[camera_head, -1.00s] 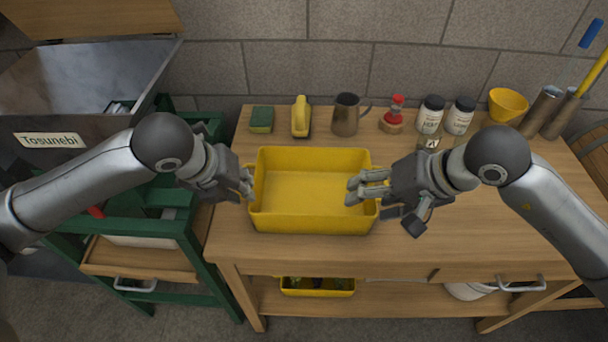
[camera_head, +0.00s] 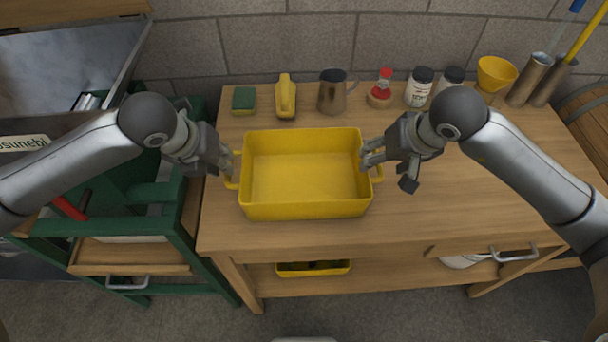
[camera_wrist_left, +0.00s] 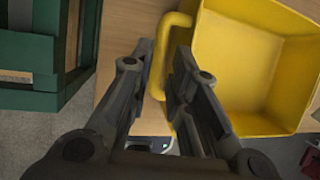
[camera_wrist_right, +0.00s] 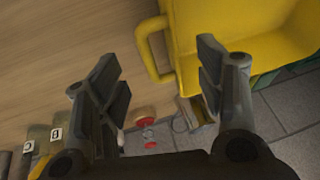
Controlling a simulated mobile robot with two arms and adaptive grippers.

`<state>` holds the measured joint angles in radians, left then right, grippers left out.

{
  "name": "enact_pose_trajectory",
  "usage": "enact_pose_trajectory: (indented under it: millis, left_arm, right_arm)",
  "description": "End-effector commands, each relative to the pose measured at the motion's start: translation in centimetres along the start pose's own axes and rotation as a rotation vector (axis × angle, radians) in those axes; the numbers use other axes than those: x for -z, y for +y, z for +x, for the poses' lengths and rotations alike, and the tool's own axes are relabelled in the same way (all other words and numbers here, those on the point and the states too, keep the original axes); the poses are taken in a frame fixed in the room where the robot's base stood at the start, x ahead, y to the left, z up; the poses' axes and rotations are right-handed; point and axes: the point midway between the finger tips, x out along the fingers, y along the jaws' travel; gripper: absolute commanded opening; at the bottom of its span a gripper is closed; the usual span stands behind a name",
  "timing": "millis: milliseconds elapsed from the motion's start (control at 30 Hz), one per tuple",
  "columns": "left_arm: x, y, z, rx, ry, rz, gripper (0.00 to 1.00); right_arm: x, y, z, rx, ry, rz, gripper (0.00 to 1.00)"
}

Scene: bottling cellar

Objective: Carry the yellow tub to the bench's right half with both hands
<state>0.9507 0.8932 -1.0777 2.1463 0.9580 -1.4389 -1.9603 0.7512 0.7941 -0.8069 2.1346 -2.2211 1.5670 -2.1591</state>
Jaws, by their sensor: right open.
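The yellow tub (camera_head: 305,208) stands upright and empty on the left-middle of the wooden bench (camera_head: 450,215). It has a loop handle at each end. My left gripper (camera_head: 228,163) is at the left handle. In the left wrist view the handle (camera_wrist_left: 160,65) lies between the partly closed fingers; I cannot tell whether they press on it. My right gripper (camera_head: 370,155) is open and empty by the tub's right end. In the right wrist view the right handle (camera_wrist_right: 148,50) lies beyond the spread fingertips, seemingly untouched.
The front right of the bench is clear. A green-framed cart (camera_head: 130,228) stands left.

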Motion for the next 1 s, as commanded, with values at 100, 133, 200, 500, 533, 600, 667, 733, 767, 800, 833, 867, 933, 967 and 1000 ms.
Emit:
enact_pose_trajectory:
  millis: [100,133,200,500,533,600,667,733,767,800,833,867,933,967,1000]
  left_arm:
    - [0.1,0.0,2.3,0.0,0.003,-0.002,0.18]
    - [0.1,0.0,2.8,0.0,0.002,-0.001,0.18]
    - [0.1,0.0,3.8,-0.001,0.003,0.0,0.18]
    - [0.0,0.0,6.0,0.0,-0.001,0.0,0.18]
    - [0.0,0.0,6.0,0.0,-0.001,0.0,0.18]
    - [0.0,0.0,6.0,0.0,-0.001,0.0,0.18]
    - [0.0,0.0,6.0,0.0,-0.001,0.0,0.18]
    - [0.0,0.0,6.0,0.0,-0.001,0.0,0.18]
    - [0.0,0.0,6.0,0.0,-0.001,0.0,0.18]
    - [0.0,0.0,6.0,0.0,-0.001,0.0,0.14]
    - [0.0,0.0,6.0,0.0,-0.001,0.0,0.1]
    - [0.0,0.0,6.0,0.0,-0.001,0.0,0.06]
    - [0.0,0.0,6.0,0.0,-0.001,0.0,0.0]
    - [0.0,0.0,6.0,0.0,-0.001,0.0,0.0]
    - [0.0,0.0,6.0,0.0,-0.001,0.0,0.0]
  right_arm:
    - [-0.1,-0.1,2.3,0.001,-0.003,0.001,0.63]
    - [-0.1,-0.1,2.8,0.002,-0.004,0.002,0.63]
    - [-0.1,0.0,3.8,0.0,-0.003,0.001,0.63]
    - [0.0,0.0,6.0,0.001,0.001,-0.001,0.63]
    - [0.0,0.0,6.0,0.001,0.001,-0.001,0.63]
    - [0.0,0.0,6.0,0.0,0.001,-0.001,0.63]
    - [0.0,0.0,6.0,0.0,0.001,-0.001,0.63]
    - [0.0,0.0,6.0,0.0,0.001,-0.001,0.63]
    - [0.0,0.0,6.0,0.0,0.001,-0.001,0.63]
    - [0.0,0.0,6.0,0.0,0.001,-0.001,0.59]
    - [0.0,0.0,6.0,0.0,0.001,0.0,0.55]
    - [0.0,0.0,6.0,0.0,0.001,0.0,0.51]
    - [0.0,0.0,6.0,0.0,0.001,0.0,0.42]
    - [0.0,0.0,6.0,0.0,0.001,0.0,0.38]
    - [0.0,0.0,6.0,0.0,0.001,0.0,0.33]
